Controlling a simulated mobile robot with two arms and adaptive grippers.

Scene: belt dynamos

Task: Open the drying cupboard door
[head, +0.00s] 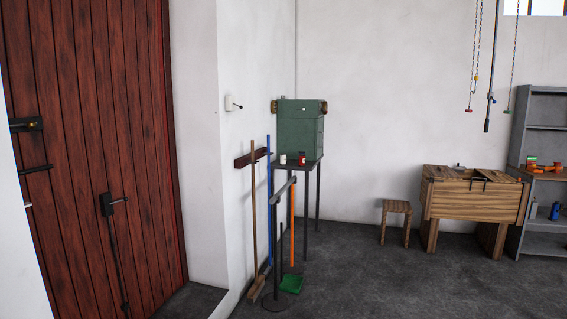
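A green metal box-like cabinet (301,128) stands on a dark stand (310,163) in the far corner; it may be the drying cupboard, but I cannot tell for sure. A seam runs across its front, and no open door shows. Brown fittings stick out at its upper left and right. A small white container (283,159) and a small red container (301,159) stand on the stand in front of it. Neither of my grippers is in view.
A red plank door (95,150) with black bolts is at the left. Brooms (254,220) and a green dustpan (291,284) are before the stand. A stool (396,208), wooden bench (470,200) and grey shelf (540,110) stand right. The middle floor (400,285) is clear.

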